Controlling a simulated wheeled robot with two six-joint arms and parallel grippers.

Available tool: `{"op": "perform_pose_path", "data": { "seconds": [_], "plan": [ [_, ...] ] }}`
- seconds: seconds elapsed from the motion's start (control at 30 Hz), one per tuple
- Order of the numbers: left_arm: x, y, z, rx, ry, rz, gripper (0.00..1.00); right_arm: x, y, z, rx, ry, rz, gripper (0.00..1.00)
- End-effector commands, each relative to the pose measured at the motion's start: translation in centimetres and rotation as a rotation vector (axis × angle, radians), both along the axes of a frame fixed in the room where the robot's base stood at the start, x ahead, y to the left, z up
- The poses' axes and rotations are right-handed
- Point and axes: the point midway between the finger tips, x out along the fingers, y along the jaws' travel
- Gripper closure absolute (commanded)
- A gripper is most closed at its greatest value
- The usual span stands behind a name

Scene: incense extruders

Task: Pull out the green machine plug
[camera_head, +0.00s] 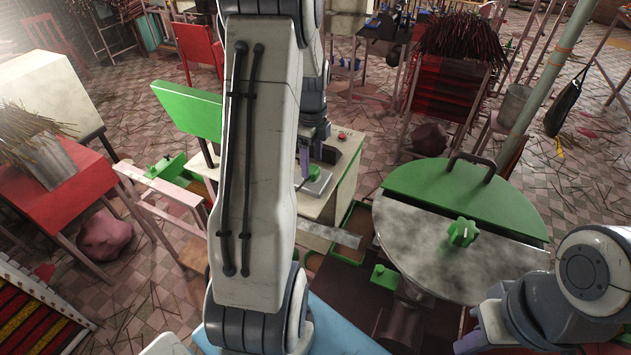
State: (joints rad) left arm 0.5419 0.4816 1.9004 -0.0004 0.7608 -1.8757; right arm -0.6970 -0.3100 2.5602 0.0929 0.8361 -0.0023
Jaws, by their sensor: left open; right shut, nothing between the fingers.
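A small green plug-like knob (314,173) sits on a metal plate on top of the cream machine (344,165), left of centre. My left gripper (317,155) hangs over the machine with its purple fingers apart. The fingers are just above and around the far side of the green knob; whether they touch it I cannot tell. My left arm hides much of the machine's left part. My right gripper (474,334) is shut and empty at the bottom right, in front of the round drum, apart from the cream machine.
A round metal drum (440,262) with a half green lid (450,190) and a green star knob (462,232) stands at the right. A green panel (188,109) rises left of my arm. A red table (70,195) with incense sticks stands at the left.

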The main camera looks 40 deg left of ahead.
Motion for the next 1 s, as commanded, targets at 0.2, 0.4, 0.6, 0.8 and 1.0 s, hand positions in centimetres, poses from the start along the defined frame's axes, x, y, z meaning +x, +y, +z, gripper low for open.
{"op": "perform_pose_path", "data": {
  "seconds": [0.2, 0.4, 0.6, 0.8, 1.0],
  "plan": [
    [0.0, 0.0, -2.4, 0.0, 0.0, -0.001, 0.25, 0.0, 0.0, -1.6, 0.0, 0.0, -0.003, 1.0],
    [0.1, 0.0, -2.6, 0.0, -0.001, -0.001, 0.25, 0.0, 0.0, -1.6, 0.0, 0.0, -0.003, 1.0],
    [0.1, -0.1, -2.6, 0.0, -0.001, -0.001, 0.25, 0.0, 0.0, -1.6, 0.0, 0.0, -0.003, 1.0],
    [0.1, -0.1, -2.5, 0.0, -0.001, -0.001, 0.25, 0.0, 0.0, -1.6, 0.0, 0.0, -0.003, 1.0],
    [-0.1, -0.1, -2.5, 0.0, -0.002, -0.001, 0.25, 0.0, 0.0, -1.3, 0.0, 0.0, -0.003, 1.0]
  ]
}}
